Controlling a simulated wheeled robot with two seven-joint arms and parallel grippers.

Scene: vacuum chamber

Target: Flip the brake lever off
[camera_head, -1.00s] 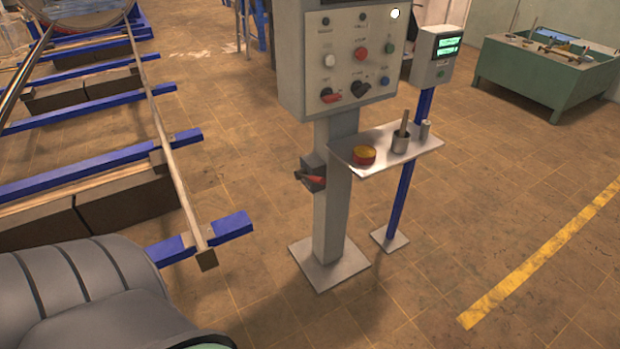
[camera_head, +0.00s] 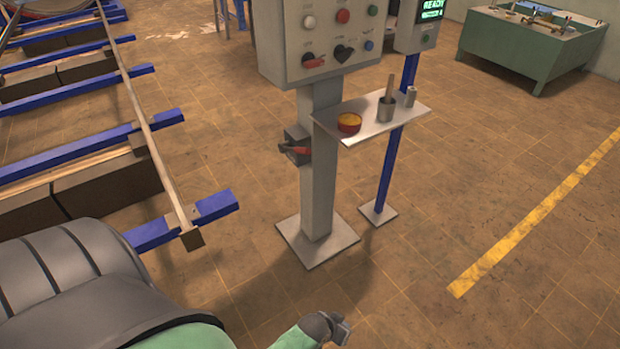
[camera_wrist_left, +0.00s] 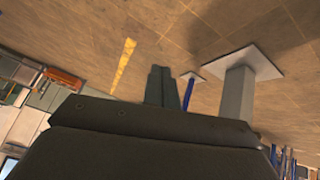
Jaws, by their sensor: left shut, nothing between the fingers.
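The brake lever (camera_head: 294,149) is a small red-handled lever on a dark grey box on the left side of the control pedestal's post (camera_head: 318,185). Its handle lies roughly level. My left gripper (camera_head: 340,328) is at the bottom edge of the head view, shut and empty. It appears below and to the right of the lever in the picture, well apart from it. In the left wrist view the gripper's fingers (camera_wrist_left: 162,87) are close together, with the post's base plate (camera_wrist_left: 240,62) beyond. My right gripper is not in view.
The pedestal carries a control panel (camera_head: 318,45) and a side shelf (camera_head: 372,122) with a yellow-red round tin (camera_head: 349,123) and a grey cup (camera_head: 386,108). A blue rack with a rail (camera_head: 150,140) stands left. The floor in front is clear.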

